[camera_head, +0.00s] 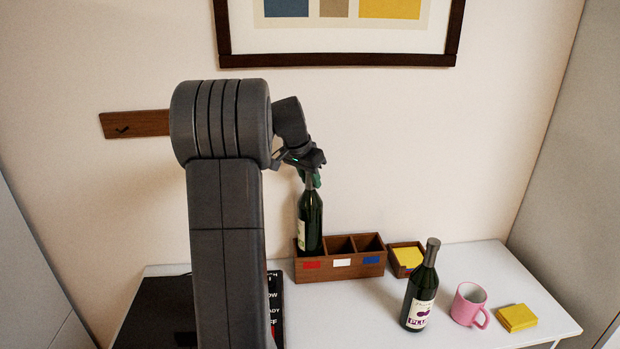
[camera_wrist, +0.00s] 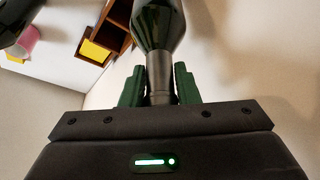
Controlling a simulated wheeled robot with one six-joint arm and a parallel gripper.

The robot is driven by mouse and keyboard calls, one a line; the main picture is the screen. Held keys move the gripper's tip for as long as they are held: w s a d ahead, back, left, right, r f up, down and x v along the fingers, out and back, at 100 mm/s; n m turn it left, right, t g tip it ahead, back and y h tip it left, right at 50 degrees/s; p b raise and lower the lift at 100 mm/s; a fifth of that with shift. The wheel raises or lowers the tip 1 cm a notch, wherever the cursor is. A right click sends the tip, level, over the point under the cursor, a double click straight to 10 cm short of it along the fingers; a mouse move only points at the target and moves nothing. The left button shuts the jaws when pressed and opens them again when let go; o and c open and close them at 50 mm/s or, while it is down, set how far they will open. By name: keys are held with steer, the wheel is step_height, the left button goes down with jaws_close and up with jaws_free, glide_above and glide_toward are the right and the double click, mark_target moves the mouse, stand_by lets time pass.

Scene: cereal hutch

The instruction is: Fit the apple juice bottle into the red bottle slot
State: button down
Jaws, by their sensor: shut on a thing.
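A dark green bottle (camera_head: 310,222) with a pale label stands upright at the left end of the wooden rack (camera_head: 341,270). Its base is hidden behind the front wall with the red mark (camera_head: 312,265), so it appears lowered into the red slot; whether it rests on the bottom I cannot tell. The label's print is too small to read. My gripper (camera_head: 312,178) is above it, shut on the neck. In the wrist view the gripper (camera_wrist: 160,88) has its green fingers on both sides of the bottle's neck (camera_wrist: 159,70).
The white-marked and blue-marked slots look empty. A plum bottle (camera_head: 420,297) stands at the right front, with a pink mug (camera_head: 468,304) and yellow coasters (camera_head: 516,317) beside it. A small wooden box (camera_head: 406,270) with yellow notes adjoins the rack. The white table (camera_head: 350,318) is clear in front.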

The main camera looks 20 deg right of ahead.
steer(key=shift+f+b, duration=3)
steer(key=shift+f, duration=1.2)
steer(key=c, duration=1)
jaws_free()
steer(key=shift+f, duration=0.15)
step_height(320, 180, up, 13)
glide_above(310, 202)
steer(key=a, duration=0.4)
steer(key=shift+s+d+b, duration=0.1)
steer(key=shift+s+b, duration=0.15)
steer(key=shift+b, duration=0.05)
steer(key=shift+f, duration=0.1)
steer(key=x, duration=1.3)
steer(key=shift+w+d+f+p, duration=0.1)
steer(key=shift+d+f+p, duration=0.1)
steer(key=shift+p, duration=0.15)
steer(key=shift+r, duration=0.2)
steer(key=shift+r, duration=0.1)
